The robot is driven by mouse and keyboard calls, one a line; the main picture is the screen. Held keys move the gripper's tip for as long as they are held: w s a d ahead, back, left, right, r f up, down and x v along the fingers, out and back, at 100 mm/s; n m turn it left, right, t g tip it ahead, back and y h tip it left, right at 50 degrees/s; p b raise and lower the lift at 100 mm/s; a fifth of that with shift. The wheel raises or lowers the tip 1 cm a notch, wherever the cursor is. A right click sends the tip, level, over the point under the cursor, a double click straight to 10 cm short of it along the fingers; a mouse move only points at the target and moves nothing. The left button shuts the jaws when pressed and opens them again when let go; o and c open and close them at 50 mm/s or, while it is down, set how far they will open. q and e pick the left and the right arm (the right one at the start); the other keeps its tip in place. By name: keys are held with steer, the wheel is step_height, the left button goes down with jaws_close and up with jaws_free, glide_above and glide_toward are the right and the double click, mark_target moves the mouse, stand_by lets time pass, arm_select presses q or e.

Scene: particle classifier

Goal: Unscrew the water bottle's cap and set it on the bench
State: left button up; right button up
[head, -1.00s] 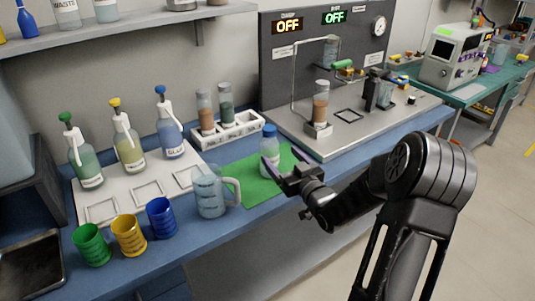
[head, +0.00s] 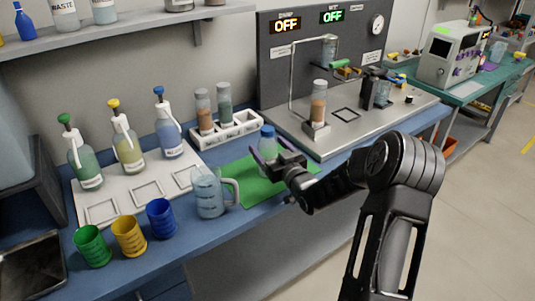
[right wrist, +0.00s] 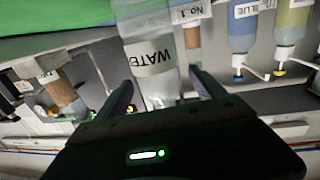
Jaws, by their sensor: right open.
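The water bottle (head: 268,150) is clear with a blue cap (head: 268,131). It stands upright on the green mat (head: 243,176) on the blue bench. My right gripper (head: 264,157) is at the bottle's body, below the cap, and partly hides the bottle in the head view. In the right wrist view the bottle (right wrist: 152,68), with its "WATE" label, appears upside down between the two open fingers (right wrist: 162,90). Gaps show beside it, and I cannot tell whether a finger touches it. The cap is hidden behind the gripper body there. My left gripper is not in view.
A clear pitcher (head: 209,193) stands left of the mat. Green, yellow and blue cups (head: 129,236) line the front edge. Spray bottles (head: 127,147) stand on a white tray behind. A white rack (head: 229,130) holds two tubes. A steel platform (head: 350,125) lies right.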

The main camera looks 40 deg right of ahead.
mark_target(267, 128)
steer(key=shift+w+d, duration=0.1)
steer(key=shift+w, duration=0.5)
steer(key=shift+c, duration=0.3)
steer(key=c, duration=1.4)
step_height(267, 128, up, 10)
steer(key=shift+r+b, duration=0.1)
steer(key=shift+b, duration=0.25)
